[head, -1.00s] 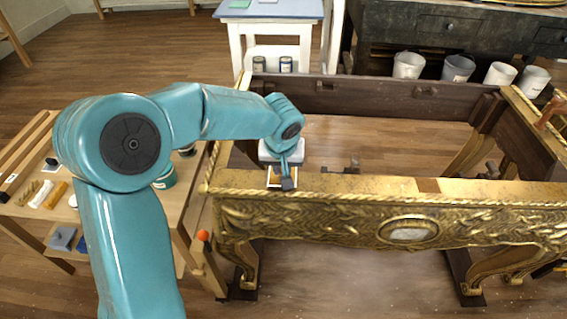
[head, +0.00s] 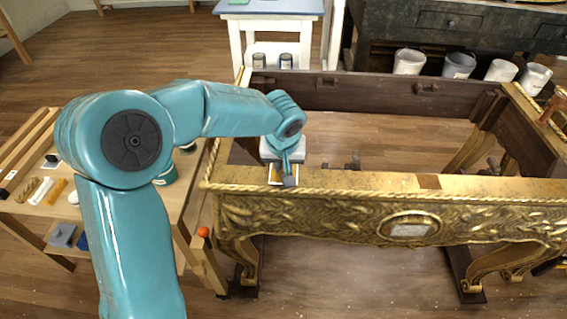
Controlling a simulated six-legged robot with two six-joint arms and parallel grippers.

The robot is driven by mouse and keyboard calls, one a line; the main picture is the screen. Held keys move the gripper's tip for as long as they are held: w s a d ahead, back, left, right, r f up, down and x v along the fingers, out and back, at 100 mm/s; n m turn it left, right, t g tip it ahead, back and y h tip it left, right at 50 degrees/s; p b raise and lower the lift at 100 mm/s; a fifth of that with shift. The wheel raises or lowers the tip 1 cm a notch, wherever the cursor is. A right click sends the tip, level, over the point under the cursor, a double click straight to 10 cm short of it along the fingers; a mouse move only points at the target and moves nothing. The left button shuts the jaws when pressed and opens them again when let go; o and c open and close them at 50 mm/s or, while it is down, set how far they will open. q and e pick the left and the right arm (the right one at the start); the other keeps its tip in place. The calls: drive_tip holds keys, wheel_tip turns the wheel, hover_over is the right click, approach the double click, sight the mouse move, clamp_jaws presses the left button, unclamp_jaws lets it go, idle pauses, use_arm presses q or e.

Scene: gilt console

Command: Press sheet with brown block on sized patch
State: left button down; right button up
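The gilt console (head: 330,215) stands across the middle, its carved front facing me. A brown patch (head: 428,181) shows on the top of its front rail, right of my gripper. My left gripper (head: 289,180) points down over the left part of that rail. A small pale-edged square (head: 271,175), perhaps the sheet, shows at the rail top just under and beside the gripper's dark tip. Whether the gripper holds or touches it cannot be told, nor whether the fingers are closed. I cannot make out a brown block for certain. My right gripper is not in view.
A wooden side table (head: 120,185) with small tools and blocks stands at the left. An orange ball-like knob (head: 203,232) is by the console's left end. A reddish-brown object (head: 551,108) is on its right end. Buckets (head: 458,66) stand behind. The rail's right part is clear.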

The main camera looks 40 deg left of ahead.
use_arm(q)
drive_tip(key=shift+f+b, duration=0.45)
drive_tip(key=shift+f, duration=0.05)
drive_tip(key=shift+r, duration=0.1)
idle(0.7)
drive_tip(key=shift+r+p, duration=2.25)
drive_tip(key=shift+r, duration=1.2)
